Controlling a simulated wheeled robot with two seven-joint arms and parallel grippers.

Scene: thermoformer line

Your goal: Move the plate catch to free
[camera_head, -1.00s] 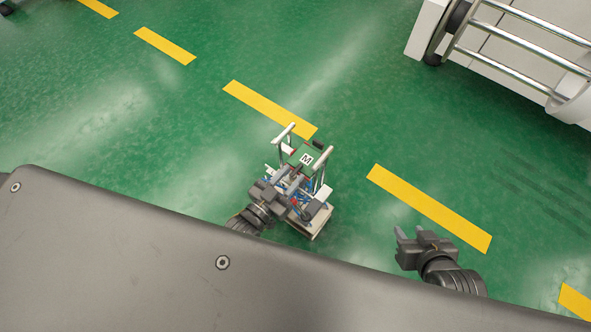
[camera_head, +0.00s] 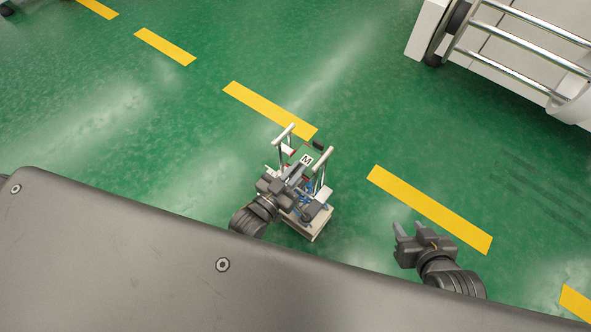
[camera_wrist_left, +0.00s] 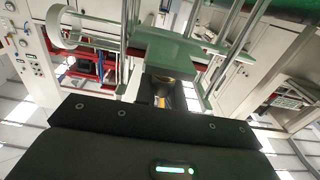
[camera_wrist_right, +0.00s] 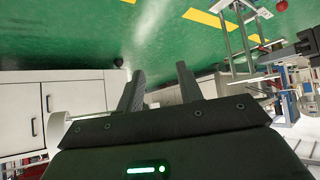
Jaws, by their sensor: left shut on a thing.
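The small stand (camera_head: 314,229) has two upright posts with pale bars on top and a green plate marked "M" (camera_head: 306,160). My left gripper (camera_head: 297,175) is over the stand, between the posts and close to the marked plate. It is shut on a small part that I take to be the plate catch; the gripper hides most of it in the head view. In the left wrist view a brass-coloured round piece (camera_wrist_left: 166,79) shows by the jaws, below a green block (camera_wrist_left: 170,47). My right gripper (camera_head: 408,233) is open and empty, right of the stand.
A white machine with metal rails (camera_head: 520,38) stands at the upper right. Yellow dashes (camera_head: 430,209) mark the green floor. The floor between the stand and the right gripper is clear. The stand's posts (camera_head: 323,175) flank my left gripper closely.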

